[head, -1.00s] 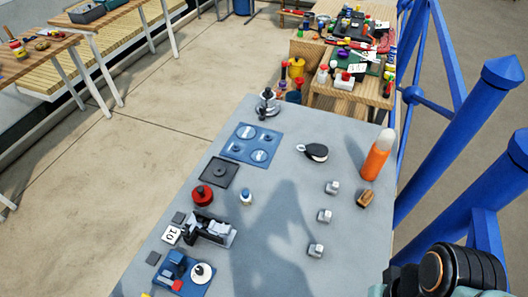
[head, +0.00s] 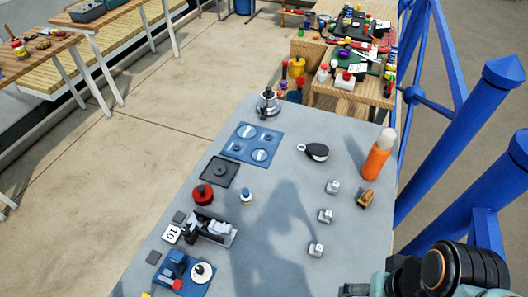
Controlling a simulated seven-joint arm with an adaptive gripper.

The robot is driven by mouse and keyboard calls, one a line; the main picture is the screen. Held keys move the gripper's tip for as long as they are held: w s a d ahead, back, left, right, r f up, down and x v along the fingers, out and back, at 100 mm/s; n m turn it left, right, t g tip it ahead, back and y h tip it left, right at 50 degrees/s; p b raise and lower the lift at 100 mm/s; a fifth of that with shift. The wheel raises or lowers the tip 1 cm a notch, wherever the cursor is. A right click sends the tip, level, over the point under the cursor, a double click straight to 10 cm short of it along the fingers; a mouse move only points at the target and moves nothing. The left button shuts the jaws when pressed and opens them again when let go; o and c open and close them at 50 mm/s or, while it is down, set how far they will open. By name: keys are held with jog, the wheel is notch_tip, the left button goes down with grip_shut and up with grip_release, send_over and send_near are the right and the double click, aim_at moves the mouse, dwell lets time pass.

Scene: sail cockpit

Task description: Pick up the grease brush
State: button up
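A small brown wooden piece with a darker side (head: 366,198) lies near the right edge of the grey table, just below the orange bottle. It looks most like the grease brush, but it is too small to be sure. Nothing touches it. My arm shows at the bottom right corner, below and to the right of this piece. The fingers of my gripper are not visible, so whether it holds anything is hidden.
An orange bottle with a pale top (head: 377,155) stands close behind the wooden piece. Several small metal blocks (head: 325,216) stand to its left. A black-and-white pulley (head: 316,151) lies farther back. Blue railings (head: 440,160) rise along the right side. The table's (head: 285,185) middle is clear.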

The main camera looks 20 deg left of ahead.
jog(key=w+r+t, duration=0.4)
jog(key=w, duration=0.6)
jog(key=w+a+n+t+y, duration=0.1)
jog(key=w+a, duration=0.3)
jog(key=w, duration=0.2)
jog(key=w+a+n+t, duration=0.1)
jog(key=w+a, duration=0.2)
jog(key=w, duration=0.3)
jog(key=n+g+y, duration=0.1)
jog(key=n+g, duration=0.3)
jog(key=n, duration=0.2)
send_over(246, 192)
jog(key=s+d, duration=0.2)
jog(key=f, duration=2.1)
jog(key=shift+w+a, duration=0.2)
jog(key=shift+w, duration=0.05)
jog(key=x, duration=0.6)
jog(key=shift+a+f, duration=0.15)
